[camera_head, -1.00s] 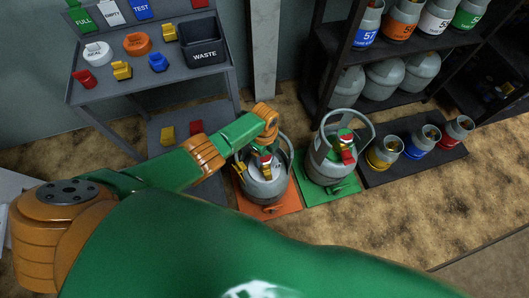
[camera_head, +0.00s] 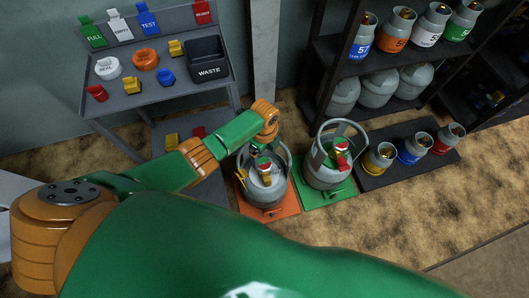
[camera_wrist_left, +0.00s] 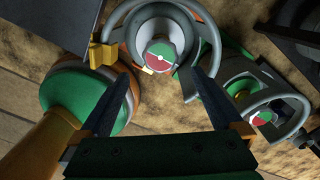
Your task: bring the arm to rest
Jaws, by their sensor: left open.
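My left arm, green and orange, comes in from the left in the head view, its wrist end above a grey gas cylinder (camera_head: 266,190) on an orange mat (camera_head: 247,207). In the left wrist view, my left gripper (camera_wrist_left: 161,72) is open, its two dark fingers apart and nothing held between them. The cylinder's round red-and-green top (camera_wrist_left: 161,56) shows beyond the gap between the fingers. In the head view the fingers are mostly hidden by the wrist. My right gripper is not in view.
A second grey cylinder (camera_head: 322,176) stands on a green mat (camera_head: 340,193) to the right. Several small cylinders stand on a dark mat (camera_head: 370,179) farther right. A dark shelf (camera_head: 330,55) holds more cylinders. A grey bench with a waste bin (camera_head: 208,60) stands at back left.

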